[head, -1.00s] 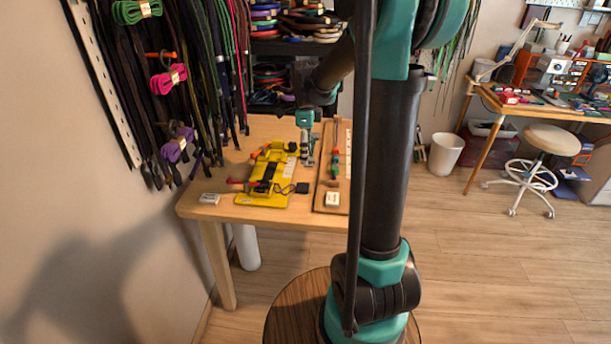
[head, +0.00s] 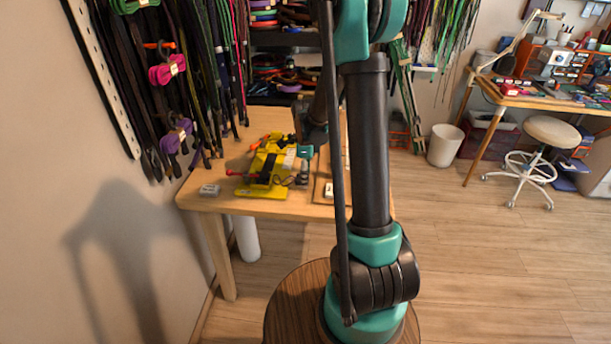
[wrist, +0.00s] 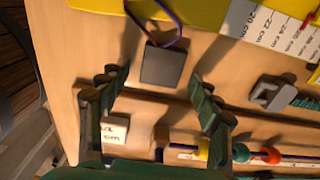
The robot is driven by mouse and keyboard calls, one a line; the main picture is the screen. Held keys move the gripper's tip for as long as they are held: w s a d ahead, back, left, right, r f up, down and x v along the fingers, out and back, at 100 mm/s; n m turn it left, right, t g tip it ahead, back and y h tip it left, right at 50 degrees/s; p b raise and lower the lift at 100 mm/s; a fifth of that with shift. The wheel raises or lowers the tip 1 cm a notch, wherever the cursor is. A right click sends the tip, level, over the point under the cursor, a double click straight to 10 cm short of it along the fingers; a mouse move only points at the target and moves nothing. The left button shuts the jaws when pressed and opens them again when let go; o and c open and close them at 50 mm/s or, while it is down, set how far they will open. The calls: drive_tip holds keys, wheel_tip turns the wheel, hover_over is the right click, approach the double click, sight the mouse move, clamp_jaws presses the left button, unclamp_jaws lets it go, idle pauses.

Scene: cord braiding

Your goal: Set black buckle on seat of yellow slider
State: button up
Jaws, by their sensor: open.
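A dark square block, which I take for the black buckle (wrist: 165,64), lies on the wooden table in the wrist view. A thin dark cord loop (wrist: 152,18) runs from its top side toward the yellow fixture (wrist: 200,12). My gripper (wrist: 160,78) is open and empty, with one finger on each side of the block in the picture. The height between fingertips and block is hard to judge. In the head view my gripper (head: 304,174) is beside the yellow fixture (head: 262,192), low over the table. The block is hidden there. I cannot single out the slider's seat.
A grey clip (wrist: 272,93) lies right of the block. A wooden board with coloured beads (wrist: 265,155) and a white label (wrist: 115,130) are close to the gripper. A small grey block (head: 209,190) sits at the table's left. Cords hang at the wall.

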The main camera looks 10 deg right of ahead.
drive_tip(key=c, duration=1.2)
drive_tip(key=shift+r, duration=2.95)
drive_tip(key=shift+w+a, duration=0.7)
drive_tip(key=shift+a, duration=1.45)
drive_tip(key=shift+w+a, duration=0.7)
drive_tip(key=shift+a, duration=1.5)
drive_tip(key=shift+w+a, duration=0.7)
drive_tip(key=shift+a, duration=1.45)
drive_tip(key=shift+w+d, duration=0.9)
drive_tip(key=shift+w, duration=1.85)
drive_tip(key=shift+w+d, duration=0.9)
drive_tip(key=shift+w, duration=1.8)
drive_tip(key=shift+w+d, duration=0.9)
drive_tip(key=shift+w, duration=1.85)
